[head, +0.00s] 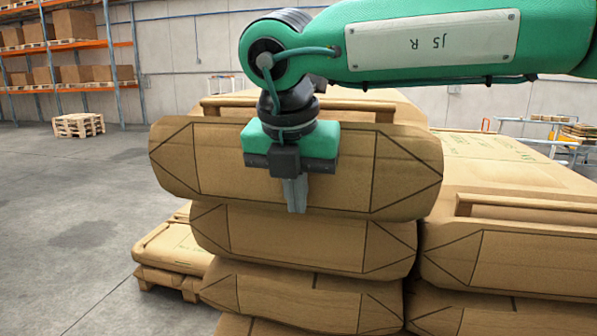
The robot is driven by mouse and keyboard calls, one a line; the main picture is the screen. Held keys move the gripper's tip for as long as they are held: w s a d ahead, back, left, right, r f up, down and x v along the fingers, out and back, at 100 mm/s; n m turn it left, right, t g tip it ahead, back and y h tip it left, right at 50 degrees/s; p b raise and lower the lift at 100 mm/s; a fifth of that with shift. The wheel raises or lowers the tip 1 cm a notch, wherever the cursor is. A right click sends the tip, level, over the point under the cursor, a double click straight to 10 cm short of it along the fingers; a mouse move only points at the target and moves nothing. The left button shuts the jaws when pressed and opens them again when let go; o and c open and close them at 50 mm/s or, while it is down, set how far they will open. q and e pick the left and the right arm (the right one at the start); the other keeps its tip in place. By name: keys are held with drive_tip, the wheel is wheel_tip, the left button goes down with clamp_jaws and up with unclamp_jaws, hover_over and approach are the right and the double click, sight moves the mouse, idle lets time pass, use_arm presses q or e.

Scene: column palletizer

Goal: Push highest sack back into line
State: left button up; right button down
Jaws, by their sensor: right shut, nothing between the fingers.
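The highest sack (385,172) is a brown paper sack on top of the middle stack. Its near end sticks out to the left and toward me past the sack below it (300,238). My right gripper (296,208) points down in front of the sack's near end face, with its fingers shut and empty. I cannot tell whether the fingers touch the sack. The gripper and wrist hide part of the sack's face and top edge. My left gripper is not in view.
A lower stack of sacks (520,262) stands close on the right. Low sacks on a pallet (165,279) lie at the left. Grey floor (75,215) is free further left. Shelving with boxes (75,73) and an empty pallet stack (78,124) stand behind.

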drive_tip(key=shift+w+d+p, duration=0.25)
drive_tip(key=shift+w+p, duration=0.05)
drive_tip(key=shift+w, duration=0.3)
drive_tip(key=w+b, duration=0.1)
drive_tip(key=w+d+b, duration=0.1)
drive_tip(key=w+b, duration=0.1)
drive_tip(key=shift+w+f, duration=0.2)
drive_tip(key=shift+w, duration=0.1)
drive_tip(key=w, duration=0.1)
drive_tip(key=w+d+b, duration=0.1)
drive_tip(key=w, duration=0.2)
drive_tip(key=shift+w+d+r, duration=0.1)
drive_tip(key=shift+w+d, duration=0.05)
drive_tip(key=shift+d, duration=0.1)
drive_tip(key=shift+w+r, duration=0.1)
drive_tip(key=shift+r, duration=0.05)
drive_tip(key=shift+d, duration=0.1)
drive_tip(key=shift+b, duration=0.3)
